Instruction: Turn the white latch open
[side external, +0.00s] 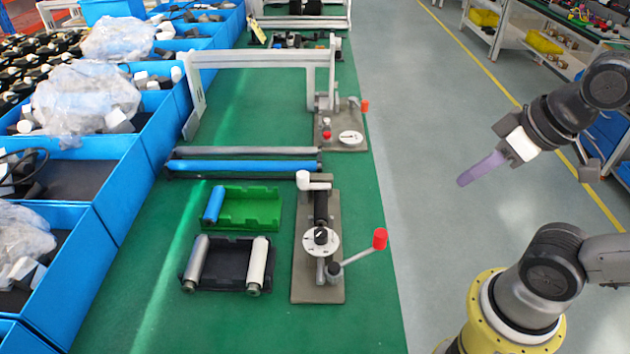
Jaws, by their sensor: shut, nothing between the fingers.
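A white latch (313,182) sits at the far end of a grey fixture plate (302,275) on the green bench. It is an L-shaped piece with a short arm pointing right. The same fixture carries a white dial with a black knob (320,238) and a lever with a red tip (380,239) angled out to the right. My gripper (464,181) has pale purple fingers, which are shut and empty. In the picture it hangs over the grey floor to the right of the bench, well clear of the latch.
A green tray (262,209) and a black tray (225,262) with rollers lie left of the fixture. A blue roller (245,167) and a grey frame (260,60) are behind. A second fixture (346,122) stands farther back. Blue bins (110,190) line the left.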

